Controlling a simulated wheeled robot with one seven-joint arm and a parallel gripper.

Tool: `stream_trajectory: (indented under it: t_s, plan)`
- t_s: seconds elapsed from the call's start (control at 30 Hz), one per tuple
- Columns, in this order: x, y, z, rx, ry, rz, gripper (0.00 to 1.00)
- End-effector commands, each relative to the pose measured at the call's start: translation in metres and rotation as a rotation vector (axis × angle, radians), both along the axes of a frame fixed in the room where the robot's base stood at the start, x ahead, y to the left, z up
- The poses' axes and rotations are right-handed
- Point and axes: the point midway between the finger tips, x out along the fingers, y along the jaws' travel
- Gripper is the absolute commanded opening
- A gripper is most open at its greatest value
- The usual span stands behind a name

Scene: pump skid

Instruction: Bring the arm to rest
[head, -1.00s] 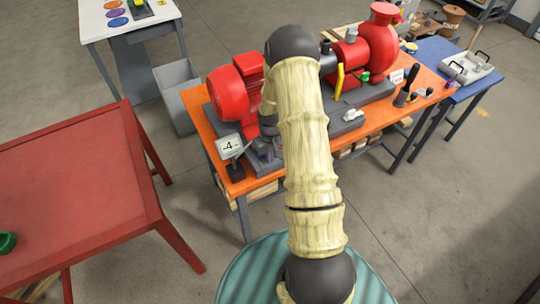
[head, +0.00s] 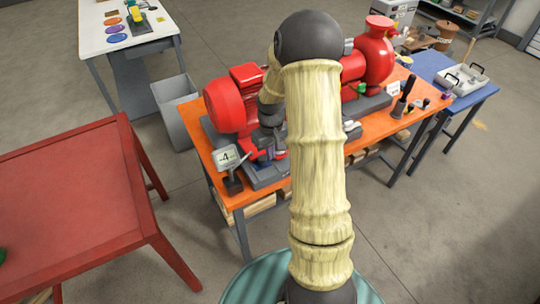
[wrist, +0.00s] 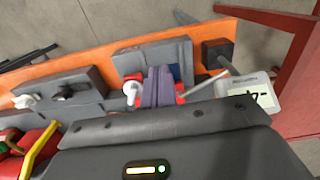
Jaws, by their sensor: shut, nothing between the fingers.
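My arm, with pale ribbed sleeves and dark joints, rises from the bottom of the head view and bends over at the top. Its far part hangs down behind the upper sleeve, over the left part of the orange bench (head: 375,140). My gripper (wrist: 158,88) shows in the wrist view as two narrow grey fingers side by side, shut and empty. It is over the grey base plate by the small sign (wrist: 262,92). In the head view the gripper is partly hidden, low beside the red motor (head: 232,105). Whether it touches anything cannot be told.
The red pump (head: 375,55) stands on the bench, partly behind my arm. The sign (head: 227,158) stands at the bench's near left corner. A red table (head: 75,205) is at left, a grey bin (head: 178,108) behind, a blue table (head: 440,65) at right. Floor at lower right is clear.

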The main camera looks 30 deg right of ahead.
Motion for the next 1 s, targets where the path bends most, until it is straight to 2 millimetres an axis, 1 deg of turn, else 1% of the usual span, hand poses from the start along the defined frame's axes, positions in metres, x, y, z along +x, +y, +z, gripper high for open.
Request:
stream_trajectory:
  t_s: [0.37, 0.47, 0.57, 0.67, 0.77, 0.9, 1.0]
  plan:
    - [0.0, 0.0, 0.0, -0.001, -0.001, -0.002, 0.0]
    - [-0.002, 0.005, 0.007, -0.005, -0.009, 0.0, 0.0]
    - [-0.01, 0.019, 0.021, -0.013, -0.026, 0.002, 0.0]
    - [-0.024, 0.04, 0.042, -0.021, -0.053, 0.0, 0.0]
    - [-0.044, 0.064, 0.063, -0.028, -0.086, -0.004, 0.0]
    - [-0.076, 0.094, 0.087, -0.028, -0.136, -0.013, 0.0]
    - [-0.102, 0.112, 0.101, -0.022, -0.171, -0.024, 0.0]
